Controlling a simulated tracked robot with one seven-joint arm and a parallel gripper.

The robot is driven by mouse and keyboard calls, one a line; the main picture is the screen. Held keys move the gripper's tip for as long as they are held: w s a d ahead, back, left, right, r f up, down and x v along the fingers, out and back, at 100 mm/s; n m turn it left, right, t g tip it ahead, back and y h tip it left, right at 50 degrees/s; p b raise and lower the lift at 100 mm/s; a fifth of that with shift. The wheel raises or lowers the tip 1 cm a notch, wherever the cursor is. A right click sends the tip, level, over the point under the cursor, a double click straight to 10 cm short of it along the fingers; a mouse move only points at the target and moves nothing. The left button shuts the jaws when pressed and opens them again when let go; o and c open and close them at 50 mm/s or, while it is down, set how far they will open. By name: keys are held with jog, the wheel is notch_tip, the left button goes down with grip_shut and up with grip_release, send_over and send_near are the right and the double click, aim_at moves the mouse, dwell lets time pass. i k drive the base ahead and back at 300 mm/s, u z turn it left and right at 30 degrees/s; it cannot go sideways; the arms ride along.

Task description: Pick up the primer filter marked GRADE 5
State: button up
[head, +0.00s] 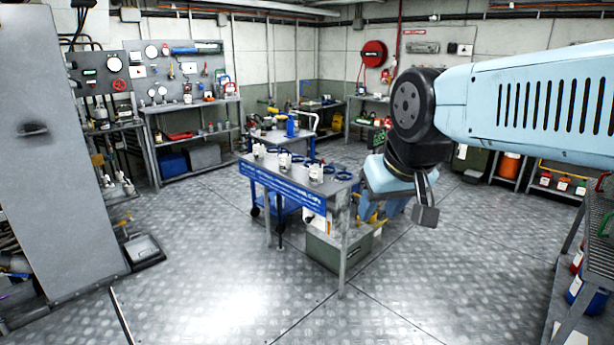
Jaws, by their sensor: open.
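Several small whitish filter-like items stand in a row on a metal bench (345,196) in the middle of the room: one at the left (258,151), one in the middle (285,160) and one at the right (315,171). Their markings are too small to read, so I cannot tell which is GRADE 5. My gripper (423,205) hangs to the right of the bench, apart from these items. It is open, with nothing seen held in it.
Blue rings (344,176) lie along the bench's rear edge. A blue cart (284,203) stands behind it, and a grey-green box (340,247) sits under it. A tall grey panel (55,150) blocks the left. The tread-plate floor (210,270) in front is clear.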

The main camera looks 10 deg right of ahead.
aim_at(316, 171)
jog(key=u, duration=0.05)
jog(key=k, duration=0.5)
jog(key=z, duration=1.3)
jog(key=i, duration=2.4)
jog(key=u, duration=1.8)
